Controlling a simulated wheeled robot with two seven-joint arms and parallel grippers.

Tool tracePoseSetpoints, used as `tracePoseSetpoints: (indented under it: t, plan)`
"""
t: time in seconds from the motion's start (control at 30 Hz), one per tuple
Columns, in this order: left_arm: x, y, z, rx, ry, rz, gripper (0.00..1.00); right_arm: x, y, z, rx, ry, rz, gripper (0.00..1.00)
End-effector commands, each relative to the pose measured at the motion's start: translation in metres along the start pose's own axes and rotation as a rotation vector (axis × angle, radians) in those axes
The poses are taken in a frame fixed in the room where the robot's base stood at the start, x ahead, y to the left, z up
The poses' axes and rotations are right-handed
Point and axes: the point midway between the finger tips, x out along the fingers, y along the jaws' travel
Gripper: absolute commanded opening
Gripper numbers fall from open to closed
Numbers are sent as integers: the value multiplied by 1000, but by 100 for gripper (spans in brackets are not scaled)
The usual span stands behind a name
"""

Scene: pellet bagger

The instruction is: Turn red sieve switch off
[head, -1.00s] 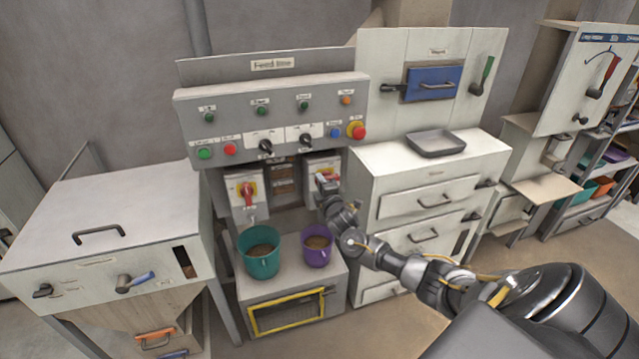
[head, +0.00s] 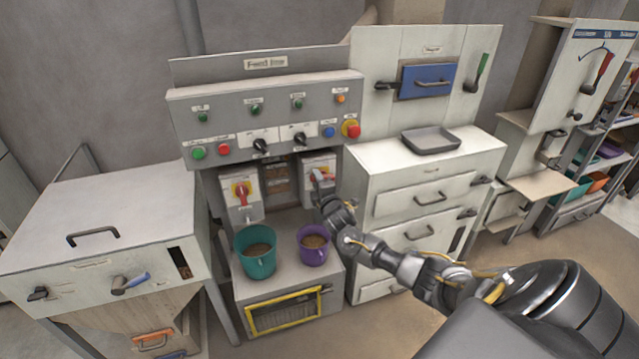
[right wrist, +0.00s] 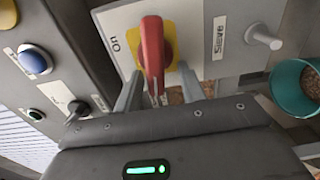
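The red sieve switch (right wrist: 152,55) is a red handle on a yellow plate, with the label "Sieve" beside it in the right wrist view. An "ON" mark sits to the left of the plate. The handle's long end points down in that view, away from "ON", towards a partly hidden mark. In the head view the switch's white box (head: 318,163) is under the right end of the feed line panel. My right gripper (right wrist: 158,92) is open, its fingers on either side of the handle's lower end with gaps. It also shows at the box in the head view (head: 321,183). My left gripper is out of view.
A similar red switch (head: 240,191) is on the box to the left. A teal bucket (head: 255,254) and a purple bucket (head: 313,247) of pellets stand below. The button panel (head: 270,115) overhangs above. A white drawer cabinet (head: 425,172) stands close on the right.

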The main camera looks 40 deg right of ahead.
Motion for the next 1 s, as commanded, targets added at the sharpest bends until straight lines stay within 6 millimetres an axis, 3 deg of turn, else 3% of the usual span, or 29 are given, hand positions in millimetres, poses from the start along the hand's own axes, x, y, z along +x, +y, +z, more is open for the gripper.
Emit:
tracePoseSetpoints:
  t: [0.17, 0.7, 1.0]
  plan:
    - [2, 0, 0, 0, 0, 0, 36, -10, -2, 1, -1, 0, 0, 40]
    - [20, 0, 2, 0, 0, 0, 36, -100, -2, 2, 1, -2, -2, 40]
    - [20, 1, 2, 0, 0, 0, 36, -109, -1, 3, -1, -4, -1, 40]
